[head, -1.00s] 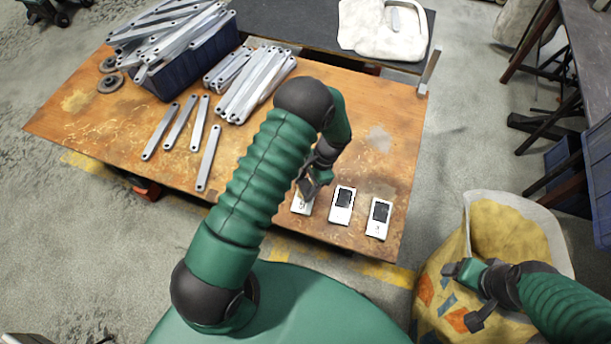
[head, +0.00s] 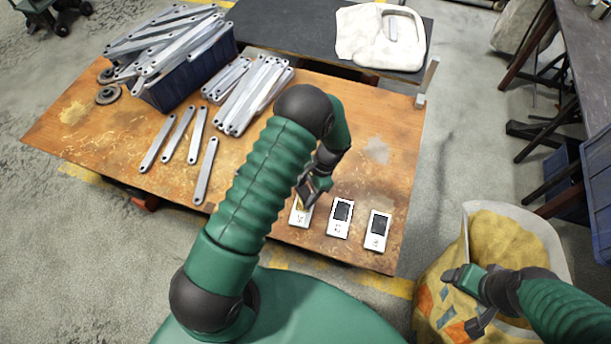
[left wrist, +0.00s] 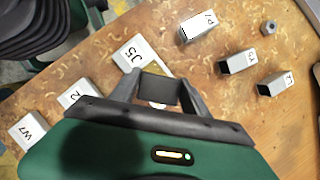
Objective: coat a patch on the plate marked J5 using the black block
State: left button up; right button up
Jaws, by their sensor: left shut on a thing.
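The plate marked J5 (left wrist: 127,55) is a pale plate with a black label, and a yellowish-brown area shows beside the label. In the head view it is the leftmost of three plates (head: 300,217). My left gripper (head: 312,193) is over its far end. In the left wrist view the gripper (left wrist: 158,92) is shut on the black block (left wrist: 158,88), held between the fingertips over the plate. The gripper hides part of the plate, and I cannot tell whether the block touches it. My right gripper (head: 464,298) is open and empty over a yellow sack.
Two plates with dark patches, the middle one (head: 338,229) and the right one (head: 376,241), lie beside J5. Small labelled blocks (left wrist: 238,62) and a nut (left wrist: 269,27) lie beyond. Metal bars (head: 206,170) and a blue bin (head: 178,85) occupy the table's left.

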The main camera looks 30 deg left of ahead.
pick_arm(q)
jog(key=r+p, duration=0.1)
jog(key=r, duration=0.1)
jog(key=r+p, duration=0.1)
jog(key=shift+d+r, duration=0.2)
jog(key=shift+r, duration=0.15)
jog(key=r+p, duration=0.2)
jog(key=shift+a+r+p, duration=0.25)
jog(key=shift+r+p, duration=0.05)
jog(key=shift+p, duration=0.05)
jog(key=shift+r, duration=0.3)
jog(key=shift+d, duration=0.1)
jog(key=shift+s, duration=0.1)
